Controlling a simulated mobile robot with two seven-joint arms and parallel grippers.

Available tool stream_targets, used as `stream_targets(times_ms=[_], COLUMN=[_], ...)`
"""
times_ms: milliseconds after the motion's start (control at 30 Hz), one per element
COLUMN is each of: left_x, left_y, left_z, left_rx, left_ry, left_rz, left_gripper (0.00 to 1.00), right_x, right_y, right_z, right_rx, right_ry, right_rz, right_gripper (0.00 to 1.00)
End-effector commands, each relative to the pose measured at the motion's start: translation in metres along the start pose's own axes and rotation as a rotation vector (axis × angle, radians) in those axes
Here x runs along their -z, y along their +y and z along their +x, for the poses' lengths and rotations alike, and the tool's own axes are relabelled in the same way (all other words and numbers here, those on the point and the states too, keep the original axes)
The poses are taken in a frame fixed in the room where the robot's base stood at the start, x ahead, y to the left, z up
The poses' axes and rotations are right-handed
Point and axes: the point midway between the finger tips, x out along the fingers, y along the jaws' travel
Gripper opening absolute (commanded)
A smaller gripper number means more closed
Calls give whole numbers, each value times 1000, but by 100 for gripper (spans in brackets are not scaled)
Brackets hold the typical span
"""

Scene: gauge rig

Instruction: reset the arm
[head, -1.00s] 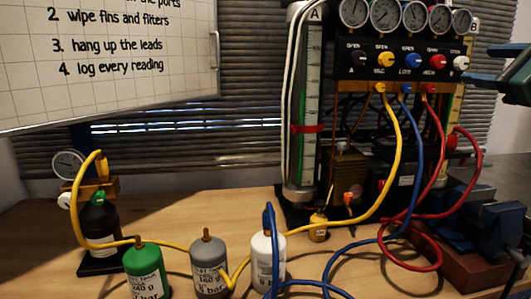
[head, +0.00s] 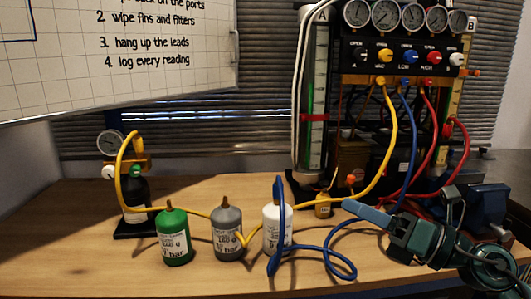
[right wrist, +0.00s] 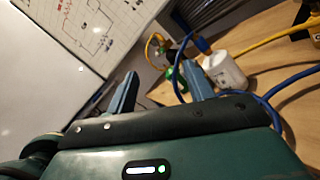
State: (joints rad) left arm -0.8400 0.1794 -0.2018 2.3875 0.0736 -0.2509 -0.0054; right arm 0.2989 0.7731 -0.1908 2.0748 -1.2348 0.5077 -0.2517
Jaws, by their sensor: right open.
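My right gripper (head: 355,209) is low over the right part of the bench in the head view, its blue-grey fingers pointing left. It is to the right of the white bottle and appears in front of the blue hose (head: 341,235). In the right wrist view, the two fingers of my right gripper (right wrist: 160,85) stand apart with nothing held between them. The white bottle (right wrist: 224,72) shows beyond the right finger there. My left gripper is in neither view.
A green bottle (head: 174,238), a grey bottle (head: 228,240) and the white bottle (head: 271,231) stand on the bench (head: 90,245). The gauge rig (head: 405,62) stands behind, with yellow, blue and red hoses. A blue vise (head: 488,207) is at right. The left front bench is clear.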

Motion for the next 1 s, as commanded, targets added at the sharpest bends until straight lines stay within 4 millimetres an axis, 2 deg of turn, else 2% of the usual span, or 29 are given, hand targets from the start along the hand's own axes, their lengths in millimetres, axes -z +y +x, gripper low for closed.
stream_targets(times_ms=[33, 167, 300, 400, 633, 900, 933, 1000], left_x=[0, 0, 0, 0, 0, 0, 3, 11], left_y=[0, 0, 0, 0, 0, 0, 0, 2], left_z=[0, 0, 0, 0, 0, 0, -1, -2], left_rx=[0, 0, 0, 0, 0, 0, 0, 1], left_ry=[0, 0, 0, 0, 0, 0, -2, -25], left_rz=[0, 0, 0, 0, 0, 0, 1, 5], left_gripper=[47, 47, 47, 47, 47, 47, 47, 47], right_x=[27, 71, 121, 157, 224, 288, 289, 279], right_y=[4, 6, -5, -13, -14, 4, 7, 10], right_z=[-2, -18, -46, -67, -103, -135, -136, -131], right_rx=[-37, -74, -34, 20, 138, 261, 272, 294], right_ry=[-56, -230, -446, -590, -831, -1065, -1083, -1076], right_rz=[212, 735, 1292, 1618, 2109, 2516, 2544, 2525], right_gripper=[52, 52, 52, 52, 52, 52, 52, 52])
